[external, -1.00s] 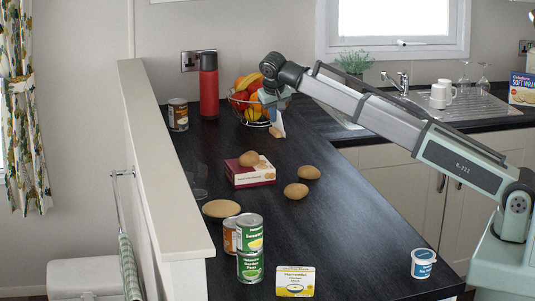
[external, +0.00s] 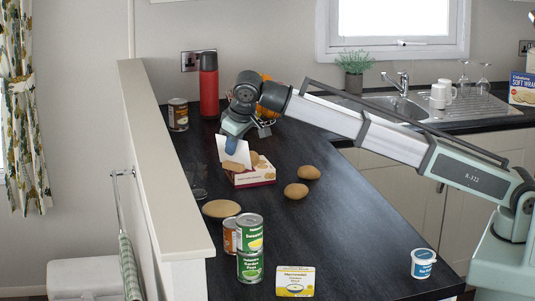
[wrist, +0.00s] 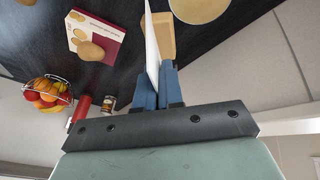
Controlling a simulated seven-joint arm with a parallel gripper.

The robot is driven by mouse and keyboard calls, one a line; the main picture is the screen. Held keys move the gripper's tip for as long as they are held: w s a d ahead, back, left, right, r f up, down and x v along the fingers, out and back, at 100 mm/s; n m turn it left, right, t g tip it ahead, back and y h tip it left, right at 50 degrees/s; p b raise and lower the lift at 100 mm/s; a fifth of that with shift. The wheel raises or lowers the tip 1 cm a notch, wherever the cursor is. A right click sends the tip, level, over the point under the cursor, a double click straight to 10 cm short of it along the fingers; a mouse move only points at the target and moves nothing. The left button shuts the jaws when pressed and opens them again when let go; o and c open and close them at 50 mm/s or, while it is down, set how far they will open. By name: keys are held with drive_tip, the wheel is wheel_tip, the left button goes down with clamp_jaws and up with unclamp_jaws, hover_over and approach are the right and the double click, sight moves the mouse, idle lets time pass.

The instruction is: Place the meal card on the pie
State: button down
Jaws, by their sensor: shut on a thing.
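The meal card (external: 232,150) is a white card with a tan, wood-like foot, held upright and slightly tilted. My gripper (external: 232,146) is shut on it, above the left side of the red and white box. In the wrist view, the card (wrist: 152,45) shows nearly edge-on between the blue fingers of my gripper (wrist: 159,85). The pie (external: 221,208) is a flat, round tan disc on the dark worktop, in front of the box and below the card in the picture. It also shows at the top edge of the wrist view (wrist: 198,8), cut off, just right of the card.
Stacked cans (external: 250,250) stand close in front of the pie. A raised ledge (external: 165,170) runs along the left.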

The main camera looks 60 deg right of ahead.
drive_tip(key=a+n+y, duration=0.2)
drive_tip(key=a+n, duration=0.1)
drive_tip(key=n, duration=0.2)
drive_tip(key=n+y, duration=0.2)
drive_tip(key=n, duration=0.3)
hover_over(223, 206)
drive_tip(key=shift+t, duration=0.3)
drive_tip(key=shift+s+a+f, duration=0.1)
drive_tip(key=shift+a+f, duration=0.05)
drive_tip(key=shift+f, duration=4.4)
drive_tip(key=shift+f, duration=0.15)
drive_tip(key=c, duration=1.3)
unclamp_jaws()
drive_tip(key=v, duration=1.2)
drive_tip(key=shift+r, duration=0.2)
